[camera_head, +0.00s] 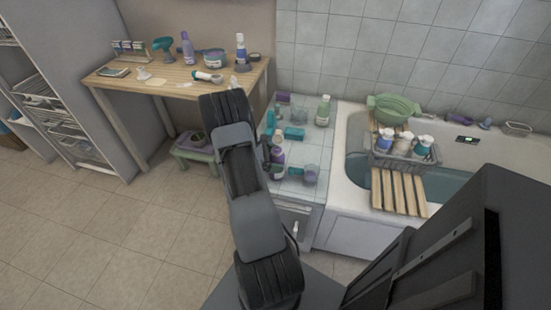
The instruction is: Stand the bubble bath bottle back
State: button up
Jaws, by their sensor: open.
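A white bottle with a dark teal end (207,76) lies on its side at the front of the wooden table. It is the only bottle I clearly see lying down; its label is too small to read, so I cannot tell if it is the bubble bath. A purple bottle (188,49) and a white bottle with a blue band (241,50) stand upright at the back of that table. My arm reaches up the middle of the view, its far part in front of the table's right end. My gripper is hidden behind the arm, and no fingers are clear.
A tiled counter (305,165) right of my arm holds several bottles, teal boxes and cups. The bathtub (345,215) has a wooden rack (398,190), a grey wire basket of bottles (405,155) and a green colander (392,108). A low green stool (196,150) stands under the table.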

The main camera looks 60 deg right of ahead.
jog(key=shift+w+a, duration=0.1)
dwell(0.4)
jog(key=p+v, duration=0.2)
jog(key=v, duration=0.5)
jog(key=shift+w+a+r, duration=0.15)
jog(key=shift+w+a, duration=0.1)
dwell(1.1)
dwell(0.5)
jog(key=p+v, duration=0.1)
jog(key=v, duration=1.3)
